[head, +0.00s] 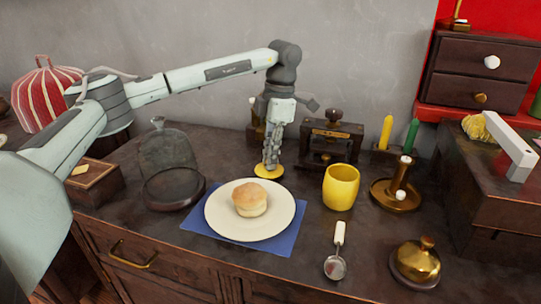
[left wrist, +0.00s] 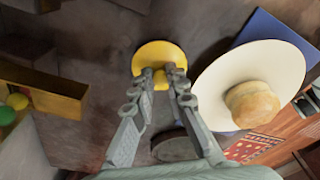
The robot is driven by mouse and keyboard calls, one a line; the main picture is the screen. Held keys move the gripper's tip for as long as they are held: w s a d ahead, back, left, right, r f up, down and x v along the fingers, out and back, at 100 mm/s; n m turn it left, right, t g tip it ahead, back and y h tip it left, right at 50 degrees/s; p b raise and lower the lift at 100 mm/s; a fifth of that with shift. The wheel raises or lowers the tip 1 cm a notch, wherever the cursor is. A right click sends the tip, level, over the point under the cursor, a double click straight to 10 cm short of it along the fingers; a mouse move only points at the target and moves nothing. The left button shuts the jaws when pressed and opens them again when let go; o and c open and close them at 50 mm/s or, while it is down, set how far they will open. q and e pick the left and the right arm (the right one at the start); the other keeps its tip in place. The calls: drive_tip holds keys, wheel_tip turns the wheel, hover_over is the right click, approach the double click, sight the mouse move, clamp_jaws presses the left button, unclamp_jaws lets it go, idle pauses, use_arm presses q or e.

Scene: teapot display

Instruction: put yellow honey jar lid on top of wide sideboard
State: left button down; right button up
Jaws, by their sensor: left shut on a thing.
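The yellow honey jar lid (head: 268,171) is at the fingertips of my left gripper (head: 270,160), just behind the white plate. In the left wrist view the lid (left wrist: 160,58) lies between the fingertips of my left gripper (left wrist: 168,72), which is shut on it. In the head view the lid is very near the top of the wide sideboard (head: 300,262); I cannot tell whether it touches. A yellow jar (head: 341,187) stands to the right of the plate. My right gripper is not in view.
A plate (head: 222,222) with a bun (head: 249,199) sits on a blue mat (head: 284,243). A glass dome (head: 167,150) stands left. A spoon (head: 336,264), brass bell (head: 415,262) and candle holder (head: 396,194) are right. A dark press-like object (head: 331,142) stands behind.

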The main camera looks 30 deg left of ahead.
use_arm(q)
drive_tip(key=c, duration=1.5)
unclamp_jaws()
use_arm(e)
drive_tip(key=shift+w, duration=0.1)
use_arm(q)
wheel_tip(320, 180, up, 12)
drive_tip(key=w+p, duration=0.1)
drive_tip(key=shift+d, duration=0.45)
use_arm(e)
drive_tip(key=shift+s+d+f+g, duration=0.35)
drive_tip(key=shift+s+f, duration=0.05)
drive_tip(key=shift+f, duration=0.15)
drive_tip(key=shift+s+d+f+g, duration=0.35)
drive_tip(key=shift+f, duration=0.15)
use_arm(q)
drive_tip(key=shift+w, duration=0.1)
